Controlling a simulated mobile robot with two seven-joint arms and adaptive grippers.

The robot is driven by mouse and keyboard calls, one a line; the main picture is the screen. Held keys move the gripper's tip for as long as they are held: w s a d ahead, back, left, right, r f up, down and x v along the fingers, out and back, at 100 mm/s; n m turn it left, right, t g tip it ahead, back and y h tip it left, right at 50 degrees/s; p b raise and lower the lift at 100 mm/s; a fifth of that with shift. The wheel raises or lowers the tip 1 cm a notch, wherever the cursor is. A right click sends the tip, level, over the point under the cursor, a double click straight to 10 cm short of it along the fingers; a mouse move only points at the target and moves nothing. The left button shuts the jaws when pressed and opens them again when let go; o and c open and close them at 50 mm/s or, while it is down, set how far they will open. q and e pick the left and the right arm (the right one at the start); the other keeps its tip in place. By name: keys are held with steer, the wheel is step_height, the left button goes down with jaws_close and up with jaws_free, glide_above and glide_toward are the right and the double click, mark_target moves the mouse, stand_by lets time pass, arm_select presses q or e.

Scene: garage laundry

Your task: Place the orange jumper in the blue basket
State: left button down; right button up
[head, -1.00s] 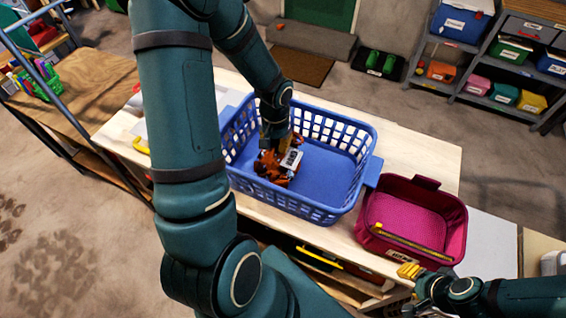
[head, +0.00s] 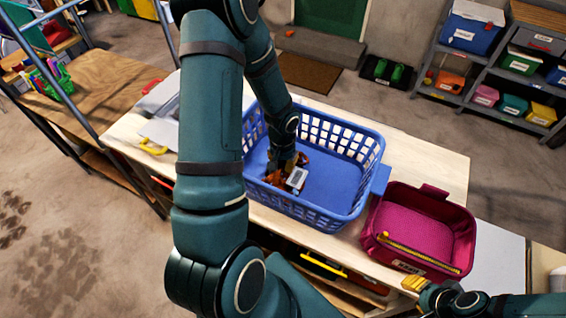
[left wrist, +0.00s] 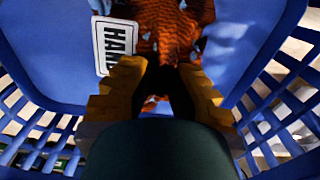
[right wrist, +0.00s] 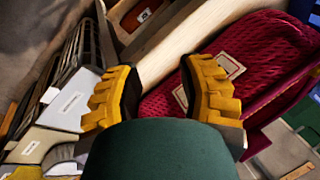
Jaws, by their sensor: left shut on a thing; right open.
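The orange jumper (head: 273,181) is inside the blue basket (head: 341,213), bunched toward its left part. A white label (head: 297,179) lies against it; in the left wrist view the label's visible letters read "HAN". My left gripper (head: 284,163) reaches down into the basket and is shut on the jumper. In the left wrist view the patterned orange cloth (left wrist: 172,28) shows beyond and between the fingers, low over the blue floor. Whether the cloth rests on the floor is hard to tell. My right gripper (head: 418,287) is open and empty at the bench's front right.
A magenta basket (head: 451,216) stands right of the blue one on the wooden bench (head: 420,160). My right gripper is close to its front side. Grey-white boxes stand at the bench's left end. A side table (head: 100,80) is at left, and shelves with bins (head: 470,62) are at back right.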

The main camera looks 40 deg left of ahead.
arm_select(q)
steer(key=c, duration=1.1)
jaws_free()
step_height(320, 180, up, 12)
steer(key=p, duration=0.1)
steer(key=shift+r, duration=0.15)
steer(key=shift+s, duration=0.1)
